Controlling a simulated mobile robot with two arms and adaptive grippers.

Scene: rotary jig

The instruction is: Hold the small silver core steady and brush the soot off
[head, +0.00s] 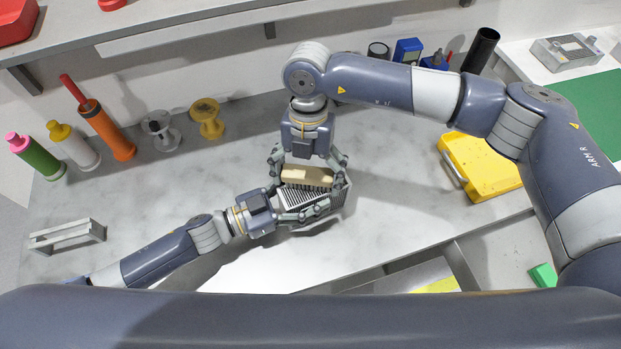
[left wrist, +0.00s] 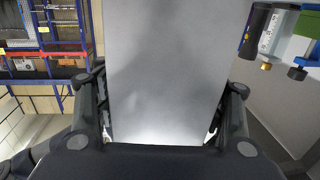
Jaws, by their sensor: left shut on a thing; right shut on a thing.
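The small silver core (head: 338,197) is a pale grey block with dark-striped fins, above the middle of the workbench. My left gripper (head: 302,207) is shut on it from the lower left. In the left wrist view the core's plain grey face (left wrist: 165,75) fills the space between the fingers, with faint smudges on it. My right gripper (head: 308,178) comes from above and is shut on a brush (head: 306,176) with a tan block and dark bristles. The bristles are at the core's finned top; I cannot tell whether they touch. Soot between the fins cannot be told from shadow.
Left on the bench (head: 375,235) stand several coloured bottles, an orange holder (head: 111,133), a grey spool (head: 160,130), a yellow spool (head: 206,119) and a metal frame (head: 67,236). A yellow case (head: 482,165) and black tube (head: 481,50) stand right.

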